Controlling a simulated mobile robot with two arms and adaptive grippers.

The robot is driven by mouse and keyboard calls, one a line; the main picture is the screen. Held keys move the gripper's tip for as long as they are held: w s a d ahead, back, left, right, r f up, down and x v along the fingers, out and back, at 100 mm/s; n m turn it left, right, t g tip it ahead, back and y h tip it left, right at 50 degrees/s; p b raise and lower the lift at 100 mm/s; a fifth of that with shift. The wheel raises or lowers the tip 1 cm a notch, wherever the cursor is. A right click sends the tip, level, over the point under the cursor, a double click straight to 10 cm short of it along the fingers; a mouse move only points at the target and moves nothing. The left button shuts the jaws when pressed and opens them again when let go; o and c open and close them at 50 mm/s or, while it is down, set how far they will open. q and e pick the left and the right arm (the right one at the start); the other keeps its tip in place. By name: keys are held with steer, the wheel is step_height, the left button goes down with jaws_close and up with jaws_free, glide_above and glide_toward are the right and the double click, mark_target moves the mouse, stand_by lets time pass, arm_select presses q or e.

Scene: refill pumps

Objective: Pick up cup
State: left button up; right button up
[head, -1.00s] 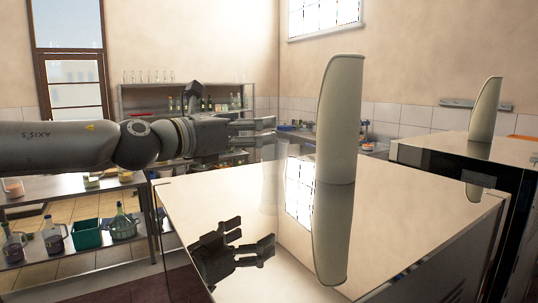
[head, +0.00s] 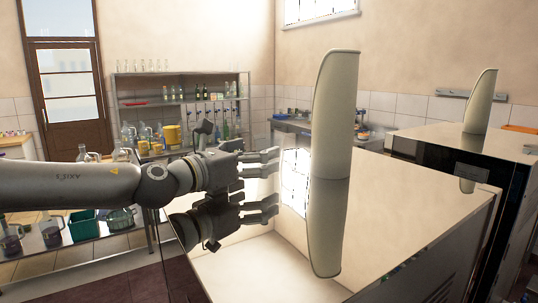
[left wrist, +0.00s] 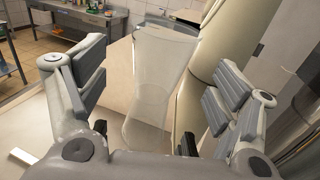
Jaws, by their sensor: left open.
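A clear, tall glass cup (left wrist: 158,75) shows in the left wrist view, between the two fingers of my left gripper (left wrist: 165,95). It is see-through, and I cannot make out its outline surely in the head view. The fingers are open, with a gap on each side of the cup. In the head view my left gripper (head: 270,165) is low over the shiny counter top (head: 400,190), pointing right, with its reflection below it. My right gripper is not in view.
A tall cream pump body (head: 336,115) stands just right of my left gripper and also shows in the left wrist view (left wrist: 228,45). Another cream pump (head: 480,100) stands further right. Shelves (head: 180,103) with glassware stand at the back. The counter's front right is clear.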

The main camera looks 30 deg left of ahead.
arm_select(q)
steer(key=shift+w, duration=0.15)
steer(key=shift+p+x, duration=0.6)
steer(key=shift+x, duration=1.7)
steer(key=shift+d, duration=0.1)
steer(key=c, duration=0.8)
